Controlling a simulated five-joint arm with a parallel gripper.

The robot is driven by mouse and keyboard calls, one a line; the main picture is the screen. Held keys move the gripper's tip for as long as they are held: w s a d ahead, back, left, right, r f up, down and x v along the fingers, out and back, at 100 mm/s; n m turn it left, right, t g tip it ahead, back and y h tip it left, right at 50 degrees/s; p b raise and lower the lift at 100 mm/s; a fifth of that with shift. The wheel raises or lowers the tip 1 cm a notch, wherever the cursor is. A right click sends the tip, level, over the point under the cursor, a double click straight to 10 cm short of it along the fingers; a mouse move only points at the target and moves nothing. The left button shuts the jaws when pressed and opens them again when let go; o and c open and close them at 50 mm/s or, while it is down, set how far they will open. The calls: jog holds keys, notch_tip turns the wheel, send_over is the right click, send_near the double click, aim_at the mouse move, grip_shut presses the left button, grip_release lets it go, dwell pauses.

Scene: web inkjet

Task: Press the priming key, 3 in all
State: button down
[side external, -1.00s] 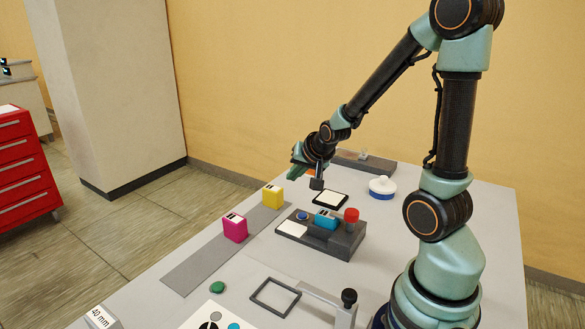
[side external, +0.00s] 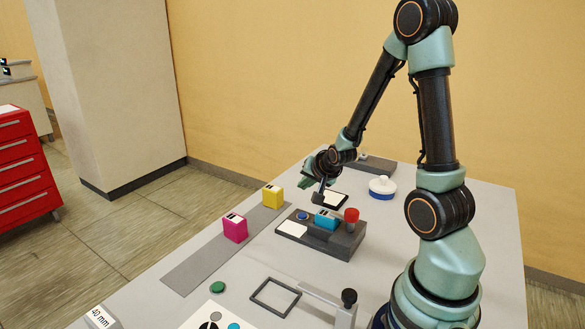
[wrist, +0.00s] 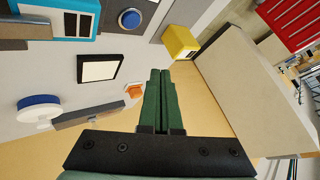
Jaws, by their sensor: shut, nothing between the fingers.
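The grey console (side external: 345,243) stands on the table with a round blue button (side external: 303,215), a cyan cartridge (side external: 326,219) and a red knob (side external: 351,215) on it. Which one is the priming key is not labelled legibly. My gripper (side external: 304,184) is shut and empty, in the air above and behind the blue button, apart from it. In the wrist view my green fingers (wrist: 160,72) lie side by side. The blue button (wrist: 129,18) shows at the top of that view, left of the fingertips, with the cyan cartridge (wrist: 62,20) further left.
A yellow block (side external: 273,196) and a magenta block (side external: 235,228) stand on a grey strip left of the console. A black-framed white pad (side external: 338,199) lies behind it. A white-and-blue round piece (side external: 382,186) stands at the back right. A dark frame (side external: 275,297) lies in front.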

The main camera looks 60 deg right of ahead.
aim_at(300, 213)
jog(key=shift+f, duration=3.4)
jog(key=shift+f, duration=0.1)
jog(key=shift+w+a+f, duration=0.1)
jog(key=shift+a+f, duration=0.05)
jog(key=shift+f, duration=0.15)
jog(key=shift+f, duration=0.6)
jog(key=shift+r, duration=0.9)
jog(key=shift+r, duration=2.5)
